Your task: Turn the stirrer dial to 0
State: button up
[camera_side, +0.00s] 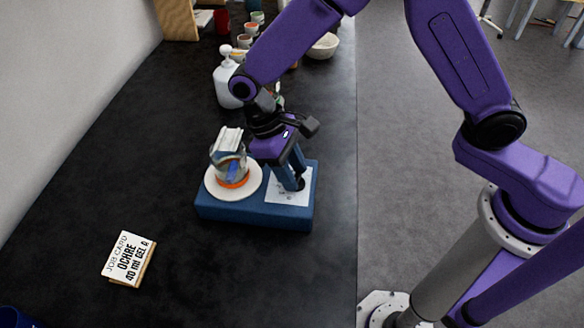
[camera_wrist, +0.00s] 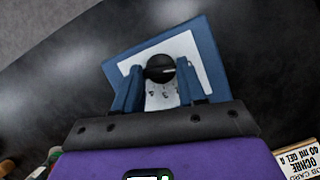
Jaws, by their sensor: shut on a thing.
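The stirrer (camera_side: 250,212) is a blue box on the black bench, with a round white plate (camera_side: 213,187) at its left and a white panel (camera_side: 285,192) at its right. A glass beaker (camera_side: 232,168) with orange at its bottom stands on the plate. The black stirrer dial (camera_wrist: 160,68) sits on the white panel; a pale line marks its face. My gripper (camera_side: 296,184) points down over the panel, its blue fingers closed on the dial's sides. It also shows in the wrist view (camera_wrist: 158,78). Small panel marks show between the fingers, too small to read.
A white pump bottle (camera_side: 227,84) stands behind the stirrer. Small cups (camera_side: 250,30) and a pale bowl (camera_side: 323,46) are at the back. A job card (camera_side: 128,258) stands at front left. The bench's right edge is close to the stirrer; its front middle is clear.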

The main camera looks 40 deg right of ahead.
jog(key=o, duration=1.1)
jog(key=shift+c, duration=0.2)
jog(key=v, duration=1.7)
jog(key=shift+r, duration=0.3)
jog(key=s+d+f+n+t+y, duration=0.1)
jog(key=s+d+f+n+t, duration=0.1)
jog(key=s+d, duration=1)
jog(key=s+d+f+n+t+y, duration=0.1)
jog(key=s+d+f+n+t, duration=0.1)
jog(key=s+d, duration=1)
jog(key=shift+f+n+y, duration=0.4)
jog(key=shift+f+n, duration=0.15)
jog(key=shift+n, duration=0.65)
